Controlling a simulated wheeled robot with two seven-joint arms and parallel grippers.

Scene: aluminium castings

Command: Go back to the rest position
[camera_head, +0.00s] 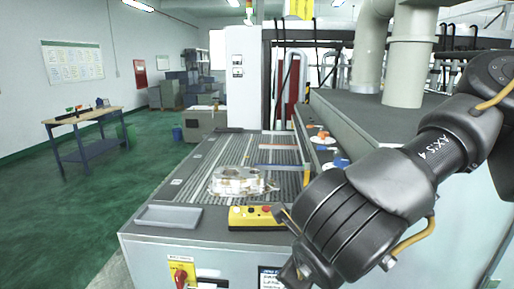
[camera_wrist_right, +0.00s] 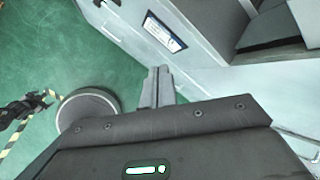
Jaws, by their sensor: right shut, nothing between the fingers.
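My right arm (camera_head: 370,205) reaches in from the right in the head view, bent down in front of the machine bench. Its gripper is below the frame there. In the right wrist view my right gripper (camera_wrist_right: 158,86) is shut and empty, with green floor and the grey cabinet front beyond its fingers. My left gripper is not seen in the head view. An aluminium casting (camera_head: 238,181) lies on the ribbed conveyor (camera_head: 225,150), apart from my arm.
A grey tray (camera_head: 168,216) and a yellow button box (camera_head: 251,216) sit on the bench's front edge, the box close to my right forearm. A grey machine housing (camera_head: 365,120) stands at right. A worktable (camera_head: 85,120) stands at left; the green floor between is clear.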

